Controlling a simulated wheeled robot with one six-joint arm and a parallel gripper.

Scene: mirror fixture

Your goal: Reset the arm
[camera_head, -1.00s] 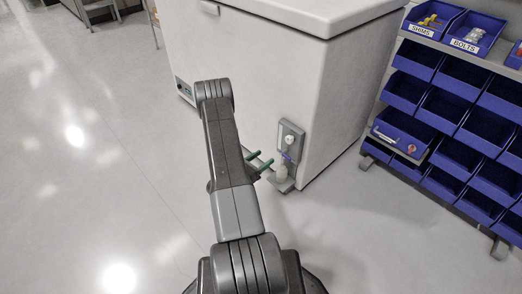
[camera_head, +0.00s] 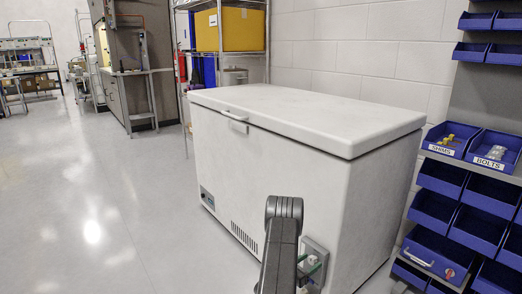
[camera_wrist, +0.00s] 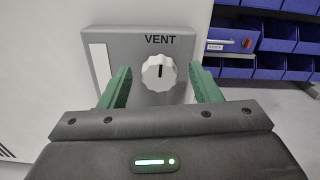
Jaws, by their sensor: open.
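My gripper (camera_wrist: 163,76) is open in the wrist view, with one green finger on each side of a white round knob (camera_wrist: 158,74). I cannot tell whether the fingers touch it. The knob's dark mark points up, below the word VENT on a grey panel (camera_wrist: 125,43).
Blue bins (camera_head: 485,150) stand to the right of the freezer, with labels for shims and bolts. A wire shelf with a yellow box (camera_head: 230,29) is behind it. The floor (camera_head: 85,190) at the left is clear.

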